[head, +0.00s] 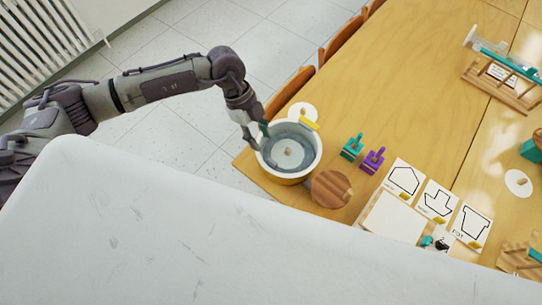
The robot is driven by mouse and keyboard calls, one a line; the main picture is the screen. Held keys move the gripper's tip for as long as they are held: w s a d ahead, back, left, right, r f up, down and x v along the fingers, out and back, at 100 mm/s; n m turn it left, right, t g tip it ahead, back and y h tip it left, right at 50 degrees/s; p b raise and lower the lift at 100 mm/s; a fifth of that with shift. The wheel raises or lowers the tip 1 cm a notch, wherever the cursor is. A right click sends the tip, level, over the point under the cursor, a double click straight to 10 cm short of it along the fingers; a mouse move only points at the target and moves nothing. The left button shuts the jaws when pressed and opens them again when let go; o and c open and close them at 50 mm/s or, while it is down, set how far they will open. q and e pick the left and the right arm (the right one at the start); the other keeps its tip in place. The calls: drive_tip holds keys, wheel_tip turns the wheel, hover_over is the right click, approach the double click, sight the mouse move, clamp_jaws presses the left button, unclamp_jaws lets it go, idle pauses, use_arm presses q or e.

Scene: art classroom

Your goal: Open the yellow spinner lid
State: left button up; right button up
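The spinner (318,153) is a round tub with a pale rim, a yellow lower side and a grey inside. A pale disc with a small knob (288,151) shows at its centre. A yellow tab (309,123) sticks up at its far right rim. I cannot tell whether a clear lid covers the tub. My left gripper (257,138) is at the tub's left rim, its fingers parted. I cannot tell whether they touch the rim. My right gripper is not in view.
The spinner stands near the left edge of the wooden table (400,100). A white disc (302,109) lies behind it. A round wooden piece (331,189), a teal stand (352,147), a purple stand (373,160) and drawing cards (405,179) lie to the right. Chairs (289,91) line the far edge.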

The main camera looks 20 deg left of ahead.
sight(272, 161)
use_arm(q)
drive_tip(key=p+x, duration=0.1)
drive_tip(key=x, duration=0.9)
drive_tip(key=shift+p, duration=0.3)
clamp_jaws()
